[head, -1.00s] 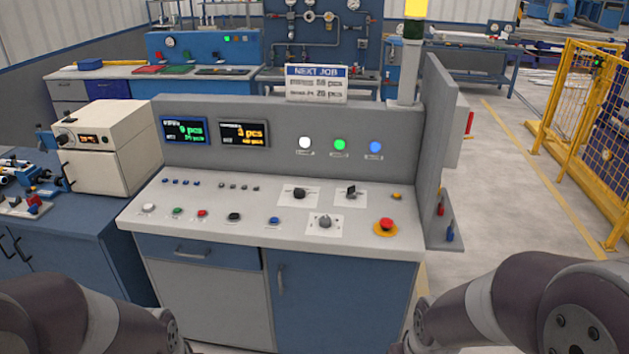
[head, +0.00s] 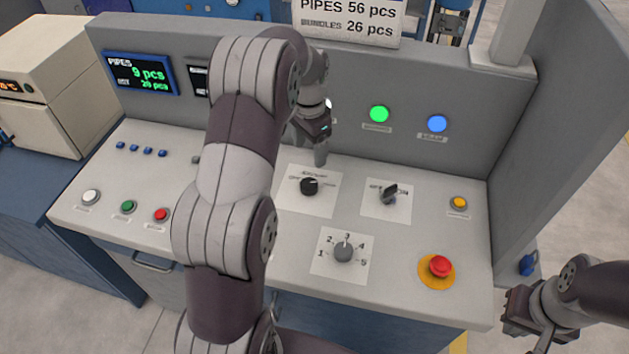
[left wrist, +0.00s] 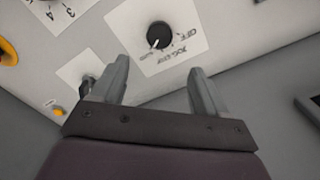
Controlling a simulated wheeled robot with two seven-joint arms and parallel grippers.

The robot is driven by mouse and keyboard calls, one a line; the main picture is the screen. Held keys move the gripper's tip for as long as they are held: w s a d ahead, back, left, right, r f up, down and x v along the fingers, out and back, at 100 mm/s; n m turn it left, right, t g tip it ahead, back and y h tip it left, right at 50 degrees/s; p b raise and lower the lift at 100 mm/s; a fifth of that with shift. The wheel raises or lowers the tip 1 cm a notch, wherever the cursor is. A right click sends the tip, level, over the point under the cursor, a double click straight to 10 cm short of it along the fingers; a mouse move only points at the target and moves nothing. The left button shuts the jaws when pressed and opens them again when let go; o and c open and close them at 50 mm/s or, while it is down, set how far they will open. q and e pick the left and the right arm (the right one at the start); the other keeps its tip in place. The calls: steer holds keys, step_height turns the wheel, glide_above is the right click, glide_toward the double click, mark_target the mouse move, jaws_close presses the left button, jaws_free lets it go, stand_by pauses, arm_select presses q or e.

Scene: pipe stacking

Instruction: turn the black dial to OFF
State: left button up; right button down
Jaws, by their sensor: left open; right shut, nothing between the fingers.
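The black dial (head: 309,187) sits on a white label card on the sloped console top. It also shows in the left wrist view (left wrist: 159,35), where its white mark points toward the lower left of the picture. Small lettering lies beside it on the card, upside down there; I cannot read it all surely. My left gripper (head: 320,158) is above the console just behind the dial, apart from it. In the left wrist view its two fingers (left wrist: 160,88) are spread with nothing between them. My right gripper (head: 540,343) is off the console's right front corner, shut and empty.
Right of the dial is a black lever switch (head: 389,193). In front is a grey numbered knob (head: 343,250). A red emergency button (head: 440,267) and a yellow button (head: 459,203) are further right. The upright panel (head: 470,95) stands close behind my left gripper.

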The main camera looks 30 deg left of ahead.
mark_target(309, 183)
arm_select(q)
step_height(309, 183, down, 3)
steer(key=shift+s+r+b, duration=0.1)
steer(key=shift+r+b, duration=0.1)
steer(key=shift+b, duration=0.4)
steer(key=shift+s+f+p, duration=0.3)
steer(key=shift+f+p, duration=0.2)
steer(key=shift+p, duration=0.2)
steer(key=f+p, duration=0.1)
steer(key=f, duration=0.6)
steer(key=shift+w+f, duration=0.1)
steer(key=shift+w, duration=0.1)
steer(key=shift+f, duration=0.4)
steer(key=shift+s, duration=0.15)
arm_select(e)
steer(key=shift+s+r, duration=0.25)
steer(key=shift+r, duration=0.2)
arm_select(q)
steer(key=c, duration=1.1)
